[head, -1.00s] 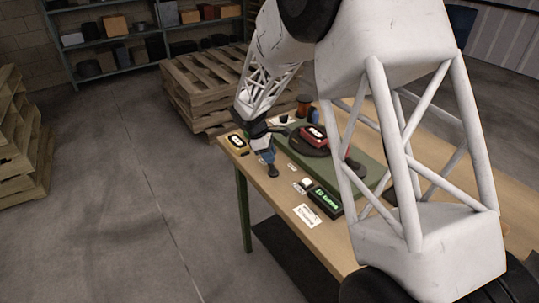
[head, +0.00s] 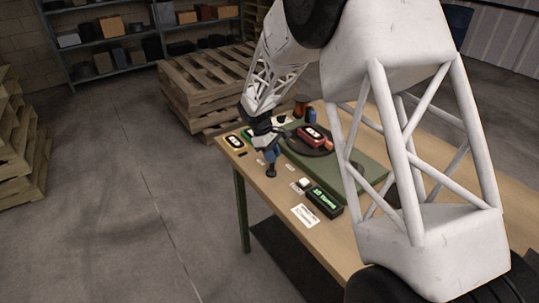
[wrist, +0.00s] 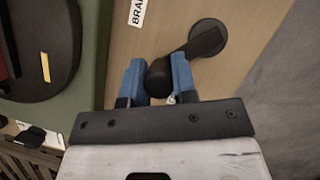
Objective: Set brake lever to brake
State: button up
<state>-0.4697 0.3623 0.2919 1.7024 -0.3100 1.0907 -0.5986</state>
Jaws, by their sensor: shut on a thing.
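The brake lever (wrist: 201,42) is black, with a round base at upper right in the wrist view and an arm slanting down-left to a rounded knob. My gripper (wrist: 158,67) has two blue fingers, one on each side of that knob, and is shut on it. In the head view my gripper (head: 271,155) is at the near-left edge of the wooden table, and the lever's dark base (head: 271,172) shows just below it. A white label (wrist: 137,11) beside the lever reads "BRA", the rest cut off.
A green panel (head: 358,176) holds a dark disc with a red block (head: 312,136) on it. A display box with green text (head: 325,202) and a white label (head: 305,215) lie right of the lever. Pallets stand behind.

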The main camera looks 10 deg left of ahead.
jog(key=d+m, duration=0.1)
jog(key=m, duration=0.1)
jog(key=d+m+g, duration=0.1)
jog(key=shift+m+y, duration=0.3)
jog(key=shift+m, duration=0.1)
jog(key=shift+s+d+m+g+y, duration=0.3)
jog(key=shift+d+m+g, duration=0.1)
jog(key=shift+m, duration=0.65)
jog(key=shift+s+d+m+g+y, duration=0.2)
jog(key=shift+d+m+g+y, duration=0.15)
jog(key=shift+m, duration=0.7)
jog(key=shift+d, duration=0.1)
jog(key=o, duration=0.9)
jog(key=shift+v, duration=3.9)
